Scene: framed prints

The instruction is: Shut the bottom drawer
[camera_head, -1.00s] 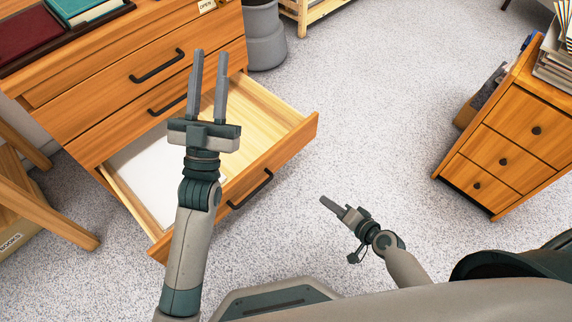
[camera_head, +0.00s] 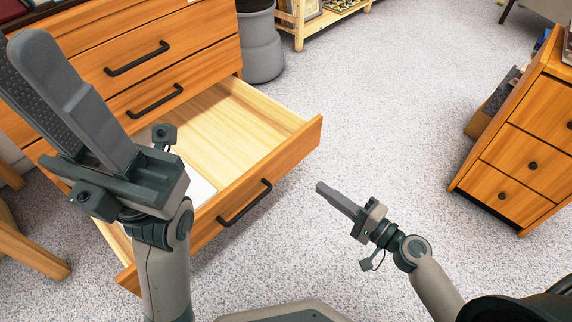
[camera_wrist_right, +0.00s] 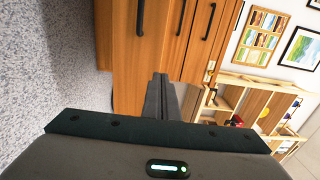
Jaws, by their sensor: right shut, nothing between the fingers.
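The bottom drawer (camera_head: 290,155) of the wooden chest stands pulled well out, with a black bar handle (camera_head: 245,203) on its front. A white sheet lies inside, partly hidden by my left arm. My right gripper (camera_head: 320,187) is shut and empty. It is in front of the drawer, right of the handle, with its tips pointing at the front and apart from it. In the right wrist view, the gripper's fingers (camera_wrist_right: 158,85) point toward the wooden drawer front (camera_wrist_right: 118,45). My left gripper (camera_head: 45,95) is raised close to the camera at the left, open and empty.
The chest's upper drawers (camera_head: 155,55) are shut. A grey pot (camera_head: 262,45) stands beside the chest. A small wooden cabinet (camera_head: 520,150) stands at the right. Carpet (camera_head: 400,110) between them is clear. Wooden legs (camera_head: 30,250) stand at the lower left.

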